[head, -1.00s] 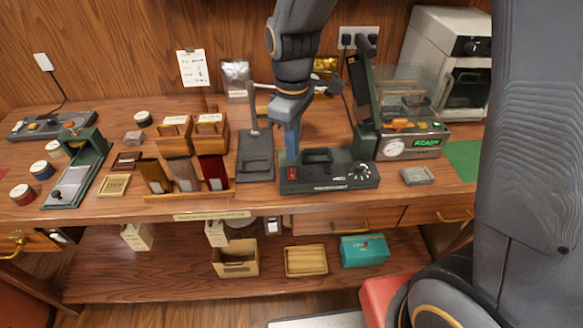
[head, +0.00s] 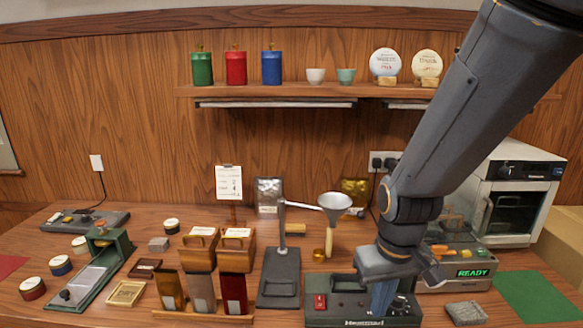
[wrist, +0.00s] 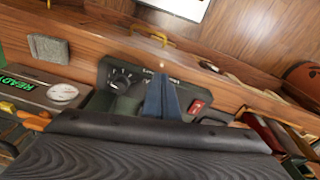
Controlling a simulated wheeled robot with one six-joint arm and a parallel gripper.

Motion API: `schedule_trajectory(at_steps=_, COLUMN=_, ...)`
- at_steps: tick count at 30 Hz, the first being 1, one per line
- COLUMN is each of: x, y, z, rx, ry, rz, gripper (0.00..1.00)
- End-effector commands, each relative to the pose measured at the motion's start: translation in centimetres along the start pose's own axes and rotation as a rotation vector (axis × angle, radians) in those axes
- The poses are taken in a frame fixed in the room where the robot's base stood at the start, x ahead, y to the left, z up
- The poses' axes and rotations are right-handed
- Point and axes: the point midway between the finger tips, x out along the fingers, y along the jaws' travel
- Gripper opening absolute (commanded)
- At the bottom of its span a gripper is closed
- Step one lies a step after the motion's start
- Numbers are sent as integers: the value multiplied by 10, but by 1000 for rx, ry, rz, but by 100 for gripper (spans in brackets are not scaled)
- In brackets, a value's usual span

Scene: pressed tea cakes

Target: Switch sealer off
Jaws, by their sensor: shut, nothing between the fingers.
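The sealer (head: 345,307) is a dark green box at the front of the bench. A red switch (head: 319,302) sits at its left end. In the wrist view, the red switch (wrist: 197,106) is right of my fingers and a dial (wrist: 122,78) is left of them. I cannot tell which way the switch is set. My gripper (head: 383,304), with blue fingers, is shut and empty, pointing down at the sealer's right part in the head view. The fingers (wrist: 162,96) lie between dial and switch in the wrist view; contact cannot be told. My arm hides the sealer's right back.
A stand with a funnel (head: 336,202) is behind the sealer. Sachets in a wooden rack (head: 200,317) stand to its left. A machine with a green READY display (head: 473,273) and a grey block (head: 466,312) are to its right.

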Motion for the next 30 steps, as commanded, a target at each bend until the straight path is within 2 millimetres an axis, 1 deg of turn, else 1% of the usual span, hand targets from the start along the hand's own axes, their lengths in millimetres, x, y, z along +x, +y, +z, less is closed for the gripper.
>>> schedule_trajectory(at_steps=1, x=5, y=7, z=8, rx=71, ry=9, rz=3, gripper=0)
schedule_trajectory(at_steps=3, x=7, y=12, z=15, rx=136, ry=18, rz=6, gripper=0)
schedule_trajectory(at_steps=6, x=7, y=14, z=19, rx=173, ry=21, rz=7, gripper=0)
schedule_trajectory(at_steps=20, x=5, y=12, z=16, rx=148, ry=20, rz=6, gripper=0)
schedule_trajectory(at_steps=23, x=1, y=8, z=8, rx=68, ry=14, rz=4, gripper=0)
schedule_trajectory(at_steps=25, x=-5, y=2, z=-1, rx=-31, ry=7, rz=1, gripper=0)
schedule_trajectory(at_steps=29, x=-20, y=-15, z=-24, rx=-292, ry=-10, rz=-7, gripper=0)
schedule_trajectory(at_steps=30, x=-26, y=-21, z=-32, rx=-381, ry=-16, rz=-11, gripper=0)
